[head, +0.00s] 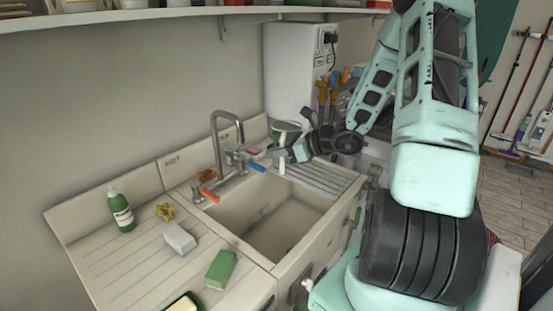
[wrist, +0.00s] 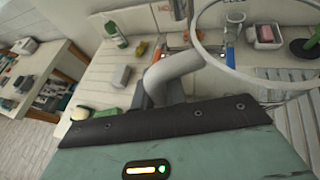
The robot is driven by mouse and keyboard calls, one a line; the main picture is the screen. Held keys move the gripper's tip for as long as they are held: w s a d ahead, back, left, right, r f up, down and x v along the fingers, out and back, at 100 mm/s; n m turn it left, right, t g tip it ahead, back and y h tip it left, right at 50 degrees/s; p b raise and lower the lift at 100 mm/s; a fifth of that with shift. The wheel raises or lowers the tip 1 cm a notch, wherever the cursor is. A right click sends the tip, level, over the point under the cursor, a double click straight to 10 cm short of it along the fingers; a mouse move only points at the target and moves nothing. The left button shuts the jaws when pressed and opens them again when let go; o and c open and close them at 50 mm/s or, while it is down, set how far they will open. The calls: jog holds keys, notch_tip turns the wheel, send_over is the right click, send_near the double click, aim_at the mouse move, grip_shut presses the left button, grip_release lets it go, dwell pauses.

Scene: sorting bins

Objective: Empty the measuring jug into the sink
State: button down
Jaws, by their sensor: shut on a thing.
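The measuring jug shows in the wrist view as a thick pale curved handle (wrist: 178,72) and a clear round rim (wrist: 228,66). My gripper (wrist: 160,98) is shut on the handle. Most of the jug's body is hidden or see-through, and I cannot tell what is in it. In the head view my gripper (head: 291,152) is over the far right side of the sink, by the ribbed drainer; the jug is hard to make out there. The sink basin (head: 262,215) is open, with a tall curved tap (head: 215,140) behind it.
A green bottle (head: 121,210), a yellow item (head: 165,211), a pale block (head: 180,239) and a green sponge (head: 221,269) stand on the left drainer. The right drainer (head: 318,178) looks mostly clear. A white wall unit (head: 292,70) stands behind it.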

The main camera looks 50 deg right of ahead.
aim_at(283, 139)
jog(key=shift+r+p, duration=0.6)
jog(key=shift+r, duration=1.2)
jog(key=shift+f, duration=0.1)
